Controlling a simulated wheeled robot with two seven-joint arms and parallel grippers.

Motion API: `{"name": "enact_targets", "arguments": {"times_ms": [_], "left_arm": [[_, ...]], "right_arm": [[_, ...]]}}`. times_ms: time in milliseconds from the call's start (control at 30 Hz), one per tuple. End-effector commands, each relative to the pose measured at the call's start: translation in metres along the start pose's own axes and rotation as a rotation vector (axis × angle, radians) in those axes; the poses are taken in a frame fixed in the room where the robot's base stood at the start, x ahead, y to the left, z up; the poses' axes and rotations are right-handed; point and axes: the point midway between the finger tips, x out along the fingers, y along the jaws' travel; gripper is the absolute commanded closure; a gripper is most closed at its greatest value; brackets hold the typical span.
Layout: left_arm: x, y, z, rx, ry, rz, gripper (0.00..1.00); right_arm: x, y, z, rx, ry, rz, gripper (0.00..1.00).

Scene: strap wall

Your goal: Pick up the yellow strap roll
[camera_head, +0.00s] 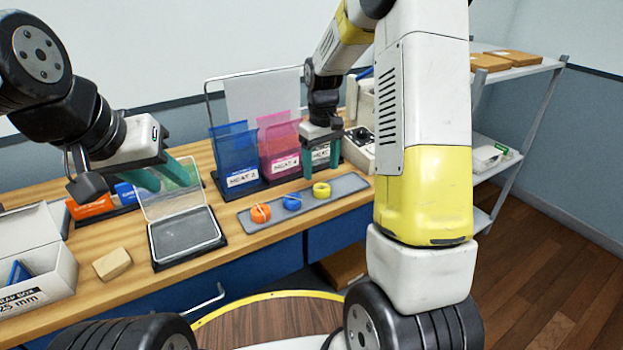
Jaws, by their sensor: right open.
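Blue (236,158) and pink (279,150) labelled pockets stand behind the tray. A clear-lidded case (187,238), a small tan block (112,264) and a white box (38,262) are to the left. A white device (361,140) stands at the right, beside my right arm.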

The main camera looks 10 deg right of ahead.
Motion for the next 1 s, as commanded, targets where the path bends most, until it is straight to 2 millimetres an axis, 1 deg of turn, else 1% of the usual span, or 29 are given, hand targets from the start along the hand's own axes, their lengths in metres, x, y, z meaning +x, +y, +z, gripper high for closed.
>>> {"name": "enact_targets", "arguments": {"times_ms": [33, 167, 400, 533, 733, 867, 900, 967, 1000], "left_arm": [[0.000, 0.000, 0.000, 0.000, 0.000, 0.000, 0.64], [0.000, 0.000, 0.000, 0.000, 0.000, 0.000, 0.64], [0.000, 0.000, 0.000, 0.000, 0.000, 0.000, 0.64], [0.000, 0.000, 0.000, 0.000, 0.000, 0.000, 0.64], [0.000, 0.000, 0.000, 0.000, 0.000, 0.000, 0.64], [0.000, 0.000, 0.000, 0.000, 0.000, 0.000, 0.64], [0.000, 0.000, 0.000, 0.000, 0.000, 0.000, 0.64], [0.000, 0.000, 0.000, 0.000, 0.000, 0.000, 0.64], [0.000, 0.000, 0.000, 0.000, 0.000, 0.000, 0.64]], "right_arm": [[0.007, 0.000, 0.001, 0.000, -0.003, -0.001, 0.32], [0.021, 0.000, 0.002, 0.001, -0.003, -0.001, 0.32], [0.056, 0.001, 0.004, 0.001, -0.002, -0.001, 0.32], [0.063, 0.001, 0.004, 0.002, 0.001, 0.000, 0.32], [0.063, 0.001, 0.003, 0.002, 0.001, 0.000, 0.32], [0.063, 0.001, 0.003, 0.002, 0.001, 0.000, 0.57], [0.063, 0.001, 0.003, 0.002, 0.001, 0.000, 0.65], [0.063, 0.001, 0.003, 0.002, 0.002, 0.000, 0.77], [0.063, 0.001, 0.003, 0.002, 0.001, 0.000, 0.85]]}}
